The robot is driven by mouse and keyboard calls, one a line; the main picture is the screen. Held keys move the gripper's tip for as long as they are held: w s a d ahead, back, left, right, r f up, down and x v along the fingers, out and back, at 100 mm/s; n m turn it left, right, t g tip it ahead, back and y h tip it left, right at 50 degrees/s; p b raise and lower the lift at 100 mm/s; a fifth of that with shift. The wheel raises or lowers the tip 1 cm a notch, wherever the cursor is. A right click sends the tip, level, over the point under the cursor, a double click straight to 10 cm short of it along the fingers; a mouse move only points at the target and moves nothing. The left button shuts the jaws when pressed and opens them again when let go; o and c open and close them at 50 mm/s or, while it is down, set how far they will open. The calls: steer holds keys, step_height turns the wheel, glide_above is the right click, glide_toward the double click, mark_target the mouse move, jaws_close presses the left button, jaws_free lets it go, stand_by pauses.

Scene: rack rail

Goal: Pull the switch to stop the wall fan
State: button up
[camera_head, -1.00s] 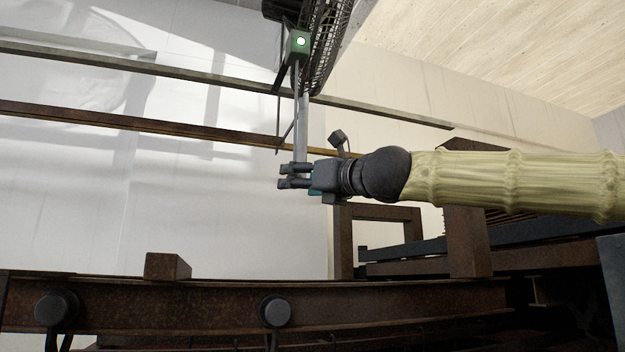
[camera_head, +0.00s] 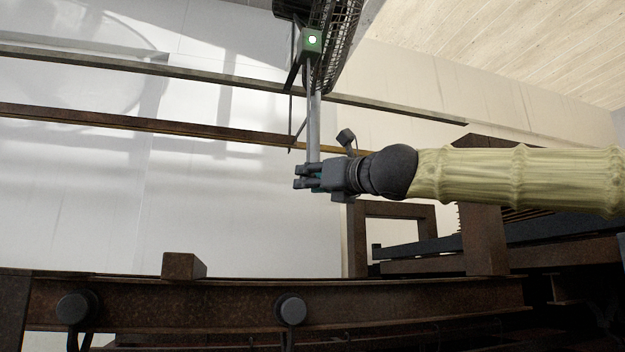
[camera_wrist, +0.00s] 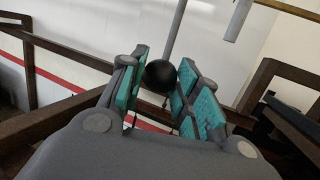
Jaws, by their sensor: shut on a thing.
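The wall fan (camera_head: 338,40) with its dark wire cage is at the top of the head view. Below its housing is a green box (camera_head: 312,40) with a lit white light. A thin grey pull rod (camera_wrist: 176,28) runs down to a black ball knob (camera_wrist: 159,75) in the wrist view. My gripper (camera_head: 302,177) is shut on this knob, which sits between the teal finger pads. In the head view the knob is hidden by the fingers, and the rod meets the gripper from above.
A thicker grey pole (camera_wrist: 238,20) hangs right of the rod in the wrist view. Long rails (camera_head: 130,122) cross the pale wall behind. A rusty beam (camera_head: 240,300) with a block (camera_head: 184,265) runs below; a brown frame (camera_head: 395,210) stands below my arm.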

steer(key=shift+f, duration=0.25)
steer(key=shift+f+b, duration=0.8)
steer(key=shift+b, duration=0.2)
steer(key=shift+r, duration=0.15)
steer(key=shift+r+p, duration=0.9)
steer(key=shift+p, duration=0.05)
steer(key=o, duration=1.1)
steer(key=shift+s+d, duration=0.1)
steer(key=v, duration=1.2)
